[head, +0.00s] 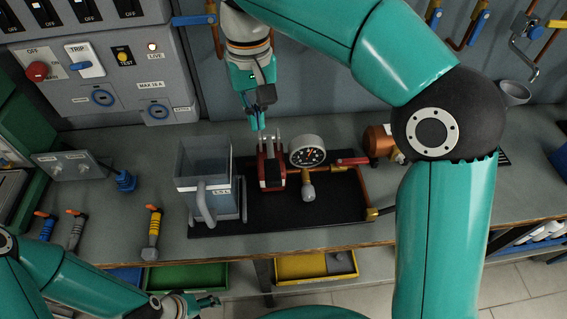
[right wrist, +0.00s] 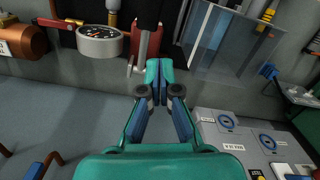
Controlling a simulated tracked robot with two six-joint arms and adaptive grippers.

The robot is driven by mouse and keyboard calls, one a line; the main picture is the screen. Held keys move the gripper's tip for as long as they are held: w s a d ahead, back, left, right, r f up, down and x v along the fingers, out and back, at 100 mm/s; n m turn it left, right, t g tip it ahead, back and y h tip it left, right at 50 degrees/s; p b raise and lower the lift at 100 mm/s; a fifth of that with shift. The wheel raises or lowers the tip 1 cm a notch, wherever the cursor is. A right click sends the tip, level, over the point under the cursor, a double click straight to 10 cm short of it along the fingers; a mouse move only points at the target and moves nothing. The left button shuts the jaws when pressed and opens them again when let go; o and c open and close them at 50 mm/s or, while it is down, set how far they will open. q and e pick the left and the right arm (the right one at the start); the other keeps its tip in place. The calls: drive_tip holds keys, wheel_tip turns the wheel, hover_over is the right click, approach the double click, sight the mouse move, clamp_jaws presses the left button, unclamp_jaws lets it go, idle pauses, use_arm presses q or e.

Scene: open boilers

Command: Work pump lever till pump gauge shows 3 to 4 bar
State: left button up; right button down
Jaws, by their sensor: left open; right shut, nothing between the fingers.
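The pump (head: 270,172) is a red body with pale metal upper parts, standing on a black tray (head: 338,208). The pump lever cannot be told apart clearly. The pump gauge (head: 307,151) is a round black dial beside the pump; its needle is too small to read. It also shows in the right wrist view (right wrist: 101,42), seen at a slant. My right gripper (head: 258,126) is shut and empty, pointing down just above and behind the pump top. In the right wrist view its fingertips (right wrist: 157,68) are together near the red pump (right wrist: 145,42). My left gripper (head: 210,303) is open at the bench's front edge, low.
A clear-walled water tank (head: 203,165) with a handle stands left of the pump. A copper-coloured cylinder (head: 379,141) and red-handled valve (head: 352,161) are to the right. A switch panel (head: 120,75) stands behind.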

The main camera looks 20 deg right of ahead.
sight(271, 169)
drive_tip(key=s+p, duration=0.4)
drive_tip(key=p, duration=0.1)
drive_tip(key=shift+s+d+f, duration=0.2)
drive_tip(key=shift+d+f, duration=0.1)
drive_tip(key=shift+r, duration=0.25)
drive_tip(key=shift+w+f, duration=0.1)
drive_tip(key=f+b, duration=0.6)
drive_tip(key=f, duration=0.1)
drive_tip(key=shift+s+b, duration=0.4)
